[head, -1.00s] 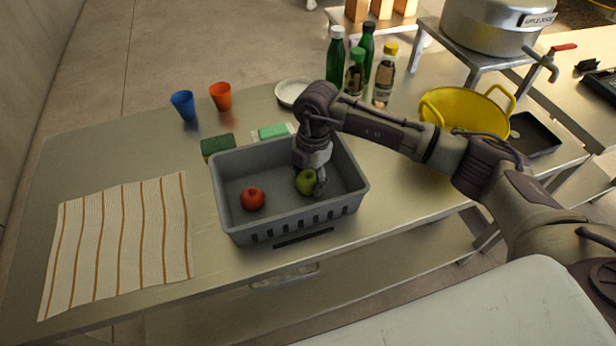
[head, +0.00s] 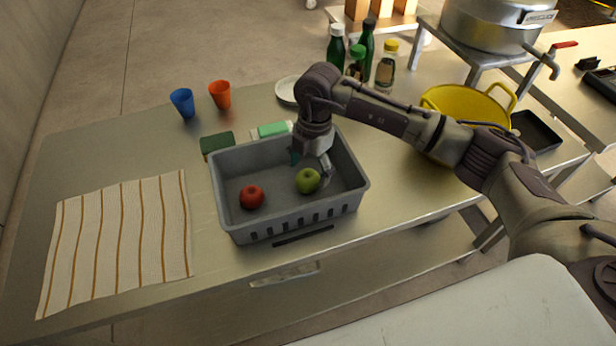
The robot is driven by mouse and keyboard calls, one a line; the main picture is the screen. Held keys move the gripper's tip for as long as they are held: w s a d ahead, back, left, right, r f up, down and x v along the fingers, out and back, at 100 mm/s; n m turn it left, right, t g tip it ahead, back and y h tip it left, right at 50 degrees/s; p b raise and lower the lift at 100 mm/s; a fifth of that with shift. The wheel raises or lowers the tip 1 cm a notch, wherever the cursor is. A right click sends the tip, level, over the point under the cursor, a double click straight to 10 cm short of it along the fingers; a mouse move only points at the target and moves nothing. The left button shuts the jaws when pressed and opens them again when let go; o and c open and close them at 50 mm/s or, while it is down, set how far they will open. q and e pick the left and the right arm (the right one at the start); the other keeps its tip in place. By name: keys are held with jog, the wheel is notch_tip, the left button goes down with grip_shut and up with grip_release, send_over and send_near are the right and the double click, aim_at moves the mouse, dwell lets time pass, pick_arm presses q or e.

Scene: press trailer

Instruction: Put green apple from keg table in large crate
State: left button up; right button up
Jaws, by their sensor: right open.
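The green apple (head: 307,181) lies inside the grey crate (head: 290,228), in its right half. A red apple (head: 252,196) lies in the left half of the same crate. My right gripper (head: 311,166) is over the crate, just above and behind the green apple. Its fingers are spread and it holds nothing; whether a finger still touches the apple is hard to tell. My left gripper does not show.
A striped cloth (head: 118,240) lies left of the crate. Behind the crate are a green sponge (head: 218,142), a blue cup (head: 183,103), an orange cup (head: 220,94), a plate (head: 287,91) and several bottles (head: 386,67). A yellow tub (head: 440,100) stands to the right.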

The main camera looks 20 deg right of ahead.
aim_at(312, 172)
notch_tip(312, 172, up, 9)
jog(key=d+b, duration=0.1)
jog(key=shift+w, duration=0.3)
jog(key=shift+f, duration=0.1)
